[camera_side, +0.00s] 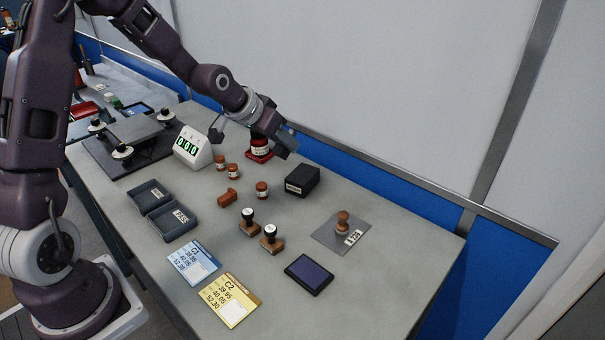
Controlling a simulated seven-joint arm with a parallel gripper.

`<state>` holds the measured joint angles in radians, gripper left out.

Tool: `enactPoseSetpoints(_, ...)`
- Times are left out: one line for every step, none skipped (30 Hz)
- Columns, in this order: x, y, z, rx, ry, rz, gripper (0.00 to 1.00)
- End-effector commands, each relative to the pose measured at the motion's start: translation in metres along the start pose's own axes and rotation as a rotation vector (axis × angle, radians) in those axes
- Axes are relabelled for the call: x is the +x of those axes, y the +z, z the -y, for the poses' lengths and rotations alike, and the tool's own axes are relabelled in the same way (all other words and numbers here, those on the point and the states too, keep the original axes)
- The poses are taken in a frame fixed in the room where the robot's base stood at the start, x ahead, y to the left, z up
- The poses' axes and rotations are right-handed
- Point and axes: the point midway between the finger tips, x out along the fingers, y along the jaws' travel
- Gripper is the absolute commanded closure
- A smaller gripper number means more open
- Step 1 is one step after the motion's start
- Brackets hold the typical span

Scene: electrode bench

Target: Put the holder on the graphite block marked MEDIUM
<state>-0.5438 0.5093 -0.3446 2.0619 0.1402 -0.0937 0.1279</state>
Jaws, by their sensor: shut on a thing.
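My gripper (262,136) is at the back of the bench, pointing down, with its jaws shut on a red object with a pale label (259,150). The object's wider red foot shows below the jaws; its top is hidden by my gripper. I cannot tell whether the foot touches the bench. A dark block with a pale label (302,180) sits to the right and nearer the camera. The labels are too small to read, so I cannot tell which thing is marked MEDIUM or which is the holder.
A white display reading 000 (193,147) stands left of my gripper. Several small red-brown pieces (228,197) lie in front.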

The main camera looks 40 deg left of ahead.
Motion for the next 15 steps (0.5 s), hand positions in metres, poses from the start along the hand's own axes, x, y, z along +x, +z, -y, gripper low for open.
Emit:
enactPoseSetpoints(0.008,-0.004,0.001,0.002,0.002,-0.058,1.00)
enactPoseSetpoints(0.012,-0.009,0.001,0.002,0.002,-0.100,1.00)
enactPoseSetpoints(0.017,-0.014,0.001,0.003,0.003,-0.157,1.00)
enactPoseSetpoints(0.019,-0.018,0.002,0.004,0.003,-0.199,1.00)
enactPoseSetpoints(0.022,-0.022,0.001,0.004,0.003,-0.242,1.00)
enactPoseSetpoints(0.024,-0.028,0.002,0.005,0.004,-0.300,1.00)
enactPoseSetpoints(0.025,-0.032,0.001,0.005,0.005,-0.343,1.00)
enactPoseSetpoints(0.026,-0.036,0.001,0.005,0.005,-0.388,1.00)
enactPoseSetpoints(0.025,-0.042,0.000,0.005,0.007,-0.445,1.00)
enactPoseSetpoints(0.024,-0.046,0.000,0.006,0.008,-0.488,1.00)
enactPoseSetpoints(0.022,-0.050,-0.001,0.006,0.009,-0.528,1.00)
enactPoseSetpoints(0.018,-0.055,-0.002,0.007,0.011,-0.579,1.00)
enactPoseSetpoints(0.014,-0.058,-0.003,0.009,0.013,-0.615,1.00)
enactPoseSetpoints(0.010,-0.061,-0.004,0.010,0.015,-0.649,1.00)
enactPoseSetpoints(0.003,-0.066,-0.004,0.010,0.017,-0.692,1.00)
